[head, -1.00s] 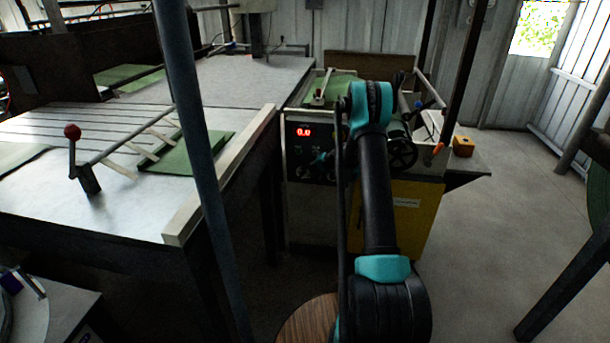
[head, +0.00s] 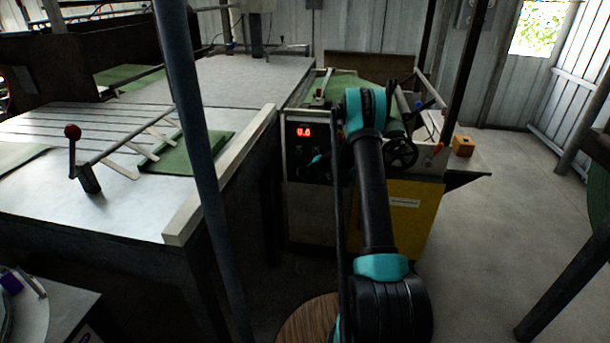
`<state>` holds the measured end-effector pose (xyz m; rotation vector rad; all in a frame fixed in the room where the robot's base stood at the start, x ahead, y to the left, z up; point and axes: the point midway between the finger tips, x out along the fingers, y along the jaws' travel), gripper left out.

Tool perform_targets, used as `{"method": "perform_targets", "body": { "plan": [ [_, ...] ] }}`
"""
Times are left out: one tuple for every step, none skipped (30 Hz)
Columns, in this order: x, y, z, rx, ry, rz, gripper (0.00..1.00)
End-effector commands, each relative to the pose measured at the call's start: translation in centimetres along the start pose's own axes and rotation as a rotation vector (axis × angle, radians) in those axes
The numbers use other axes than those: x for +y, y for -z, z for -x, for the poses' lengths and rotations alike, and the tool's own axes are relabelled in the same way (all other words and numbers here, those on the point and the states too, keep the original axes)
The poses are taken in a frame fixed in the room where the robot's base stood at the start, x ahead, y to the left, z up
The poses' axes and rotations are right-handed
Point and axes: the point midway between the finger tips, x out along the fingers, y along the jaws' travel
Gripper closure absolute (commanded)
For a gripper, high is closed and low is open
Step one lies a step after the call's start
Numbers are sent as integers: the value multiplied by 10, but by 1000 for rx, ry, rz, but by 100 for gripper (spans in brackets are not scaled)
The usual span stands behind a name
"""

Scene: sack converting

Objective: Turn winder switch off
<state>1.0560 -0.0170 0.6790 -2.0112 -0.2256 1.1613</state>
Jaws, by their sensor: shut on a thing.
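The winder's dark control panel (head: 308,172) is on the front of the machine, with a small red lit display (head: 304,131) near its top. My arm reaches forward to this panel. My gripper (head: 318,161) is at the panel below the display, small and partly hidden by my own arm. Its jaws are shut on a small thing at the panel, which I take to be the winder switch. The switch is covered, so its position cannot be read.
A handwheel (head: 400,153) and a yellow panel (head: 412,215) are right of my arm. A long metal table (head: 125,205) with green sacks fills the left. A dark post crosses the view in front. Open floor (head: 500,220) lies to the right.

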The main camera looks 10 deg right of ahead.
Motion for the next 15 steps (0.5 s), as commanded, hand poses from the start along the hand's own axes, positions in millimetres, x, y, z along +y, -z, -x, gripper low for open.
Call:
{"method": "perform_targets", "body": {
  "plan": [
    [0, 0, 0, 0, -5, 2, 100],
    [-1, 0, 0, 0, -9, 4, 100],
    [-1, 0, 0, 0, -18, 8, 100],
    [-1, 0, 0, 0, -26, 12, 100],
    [-2, 0, 0, 0, -36, 15, 100],
    [-2, 0, 0, -1, -51, 21, 100],
    [-2, 0, 0, -1, -64, 27, 100],
    [-3, 0, 0, -1, -79, 34, 100],
    [-4, -1, 0, -1, -101, 44, 100],
    [-5, -1, 0, -2, -119, 51, 100],
    [-5, 0, 0, -1, -139, 59, 100],
    [-5, -1, 0, -1, -167, 71, 100],
    [-6, -1, -1, -1, -189, 81, 100],
    [-7, -1, -1, -1, -212, 90, 100],
    [-8, -1, -1, -2, -243, 104, 100]
  ]
}}
